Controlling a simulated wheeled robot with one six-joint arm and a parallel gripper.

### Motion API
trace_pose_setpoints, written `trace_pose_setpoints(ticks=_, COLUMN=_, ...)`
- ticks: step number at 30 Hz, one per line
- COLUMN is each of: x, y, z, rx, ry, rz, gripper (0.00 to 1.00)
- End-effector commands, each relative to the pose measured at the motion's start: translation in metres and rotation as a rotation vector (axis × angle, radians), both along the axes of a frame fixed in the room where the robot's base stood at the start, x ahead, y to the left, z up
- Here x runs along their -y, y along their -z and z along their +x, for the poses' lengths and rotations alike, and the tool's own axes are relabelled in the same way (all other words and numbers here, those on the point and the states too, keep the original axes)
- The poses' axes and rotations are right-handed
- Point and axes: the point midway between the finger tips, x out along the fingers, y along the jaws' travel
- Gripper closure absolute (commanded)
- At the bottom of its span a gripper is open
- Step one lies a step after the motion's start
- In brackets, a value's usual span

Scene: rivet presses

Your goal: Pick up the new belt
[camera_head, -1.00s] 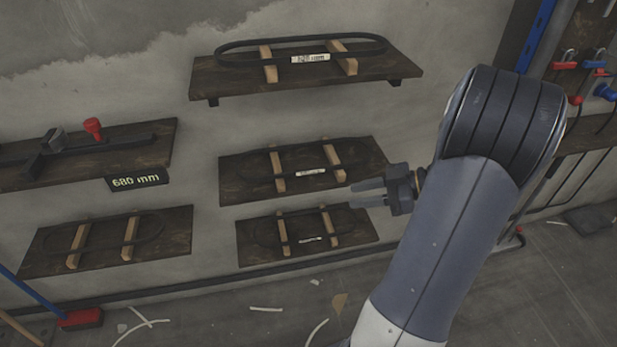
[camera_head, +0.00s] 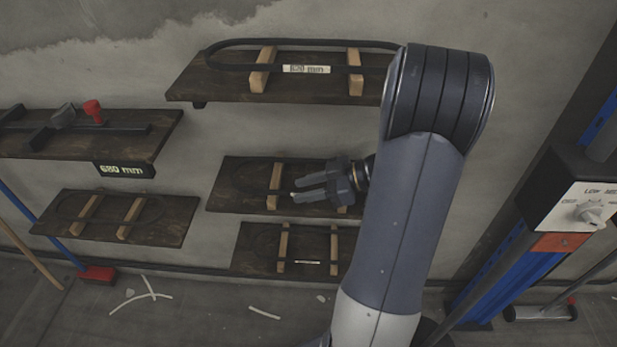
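Black belts lie on wooden blocks on several wall shelves, and I cannot tell which is the new one. The top belt (camera_head: 230,44) has a white tag that seems to read 620 or 820 mm. The middle belt (camera_head: 232,178) is faint against its dark shelf, and its tag is hidden by my gripper. The bottom belt (camera_head: 258,238) has a small tag, unreadable. The lower left belt (camera_head: 158,211) shows no tag. My gripper (camera_head: 296,189) is open and empty, pointing left in front of the middle shelf. I cannot tell its distance from that shelf.
A shelf (camera_head: 150,150) at left holds a sliding bar with a red knob (camera_head: 93,110) above a 680 mm sign (camera_head: 123,169). A blue-framed machine with a dial box (camera_head: 575,205) stands at right. A red-headed broom (camera_head: 97,274) leans at lower left. Scraps litter the floor.

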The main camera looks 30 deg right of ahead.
Motion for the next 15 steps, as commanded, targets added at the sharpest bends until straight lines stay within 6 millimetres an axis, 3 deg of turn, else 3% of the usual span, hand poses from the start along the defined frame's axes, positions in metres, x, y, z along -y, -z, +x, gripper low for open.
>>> trace_pose_setpoints(ticks=6, x=-0.0001, y=-0.0001, z=0.0002, rx=0.0, ry=0.0, rz=0.0, gripper=0.68)
trace_pose_setpoints(ticks=15, x=0.0001, y=-0.0002, z=0.0002, rx=0.0, ry=0.0, rz=0.0, gripper=0.93)
